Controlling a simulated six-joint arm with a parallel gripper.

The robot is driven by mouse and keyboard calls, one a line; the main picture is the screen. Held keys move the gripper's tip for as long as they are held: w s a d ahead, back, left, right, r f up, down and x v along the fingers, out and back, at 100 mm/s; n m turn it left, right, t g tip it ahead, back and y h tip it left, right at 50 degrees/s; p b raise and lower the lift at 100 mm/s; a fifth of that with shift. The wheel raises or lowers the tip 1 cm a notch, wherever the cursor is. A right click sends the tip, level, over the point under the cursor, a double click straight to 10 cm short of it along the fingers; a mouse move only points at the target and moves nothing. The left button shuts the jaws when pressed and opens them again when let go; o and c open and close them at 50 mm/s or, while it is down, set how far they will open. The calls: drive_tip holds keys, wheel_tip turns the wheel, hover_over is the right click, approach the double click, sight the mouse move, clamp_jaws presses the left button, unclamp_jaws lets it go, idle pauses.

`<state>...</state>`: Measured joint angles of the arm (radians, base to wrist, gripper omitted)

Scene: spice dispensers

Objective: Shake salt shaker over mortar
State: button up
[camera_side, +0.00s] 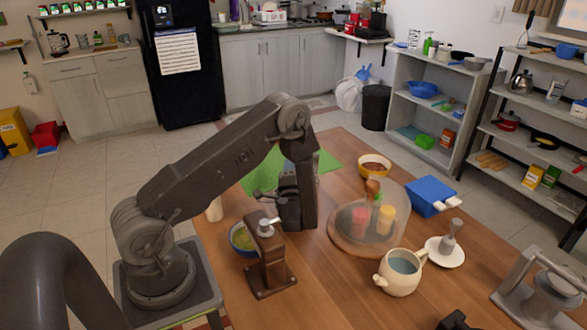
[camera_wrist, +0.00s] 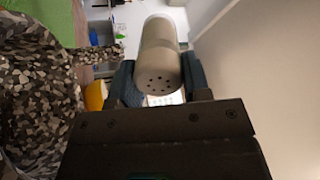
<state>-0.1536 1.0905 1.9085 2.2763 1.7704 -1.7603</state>
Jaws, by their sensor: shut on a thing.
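In the wrist view a pale cream shaker (camera_wrist: 161,58) lies between the dark fingers of my gripper (camera_wrist: 160,76). Its rounded, perforated end faces the camera. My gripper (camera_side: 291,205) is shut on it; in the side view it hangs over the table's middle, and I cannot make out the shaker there. No vessel is clearly a mortar. A large grey-and-cream mottled form (camera_wrist: 35,95) fills the left of the wrist view; I cannot tell what it is. In the side view a grey pestle-like piece (camera_side: 449,237) stands on a white saucer (camera_side: 460,257).

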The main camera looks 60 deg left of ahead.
drive_tip(key=shift+f, duration=0.9)
drive_tip(key=shift+w+r, duration=0.1)
drive_tip(key=shift+r, duration=1.1)
